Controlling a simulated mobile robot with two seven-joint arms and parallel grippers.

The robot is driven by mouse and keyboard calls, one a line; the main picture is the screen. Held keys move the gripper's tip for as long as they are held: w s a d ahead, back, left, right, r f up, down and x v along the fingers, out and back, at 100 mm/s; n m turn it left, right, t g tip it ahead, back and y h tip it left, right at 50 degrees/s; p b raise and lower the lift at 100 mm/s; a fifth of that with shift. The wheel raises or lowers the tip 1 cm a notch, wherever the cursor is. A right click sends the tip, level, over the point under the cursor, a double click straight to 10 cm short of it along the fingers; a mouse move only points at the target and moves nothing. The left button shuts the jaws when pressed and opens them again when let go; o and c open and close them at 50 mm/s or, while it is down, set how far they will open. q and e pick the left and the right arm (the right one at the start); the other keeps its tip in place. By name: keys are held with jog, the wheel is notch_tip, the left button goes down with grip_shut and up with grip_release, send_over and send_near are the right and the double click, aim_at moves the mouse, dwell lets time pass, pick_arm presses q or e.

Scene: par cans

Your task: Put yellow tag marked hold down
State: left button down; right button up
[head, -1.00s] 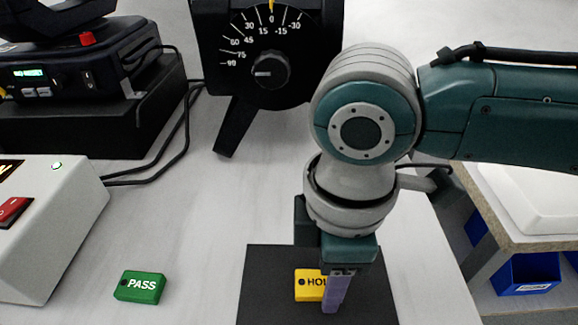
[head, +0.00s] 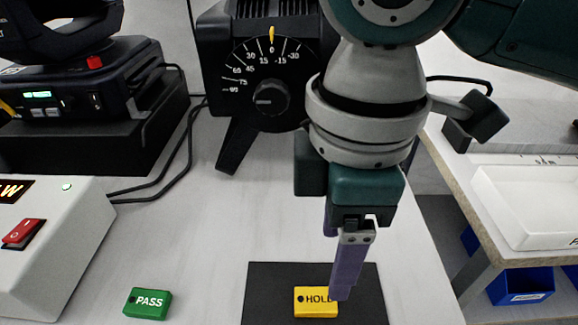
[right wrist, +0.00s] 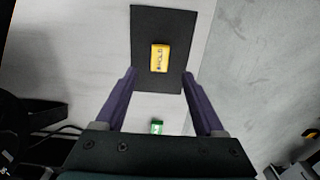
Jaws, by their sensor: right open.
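The yellow tag marked HOLD (head: 312,302) lies flat on a black mat (head: 262,290) near the table's front. In the right wrist view the yellow tag (right wrist: 160,58) lies on the black mat (right wrist: 148,22), ahead of and between my fingers. My right gripper (head: 340,290) is above the mat, pointing down; one finger covers the right end of the tag in the head view. In the right wrist view my right gripper (right wrist: 161,85) is wide open with nothing between its fingers. My left gripper is not in view.
A green PASS tag (head: 147,303) lies on the table to the left. A white box with a red switch (head: 40,245) stands at left. A black stand with a dial (head: 268,85) is behind my gripper. A side table with a white tray (head: 530,205) is at right.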

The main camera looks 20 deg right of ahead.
jog(key=s+a+m+t+y, duration=0.2)
jog(key=s+a+m+y, duration=0.2)
jog(key=s+a+m, duration=0.15)
jog(key=s+d+f+m+h, duration=0.1)
jog(key=s+d+m+h, duration=0.1)
jog(key=d, duration=0.5)
jog(key=s+d+f+m+t+h, duration=0.1)
jog(key=s+d+m, duration=0.3)
jog(key=d+m, duration=0.1)
jog(key=shift+s+d+t+h, duration=0.15)
jog(key=shift+d+t+h, duration=0.2)
jog(key=shift+d, duration=0.5)
jog(key=shift+r, duration=0.1)
notch_tip(320, 180, up, 52)
jog(key=p, duration=5.2)
jog(key=shift+p, duration=0.3)
jog(key=shift+r, duration=0.1)
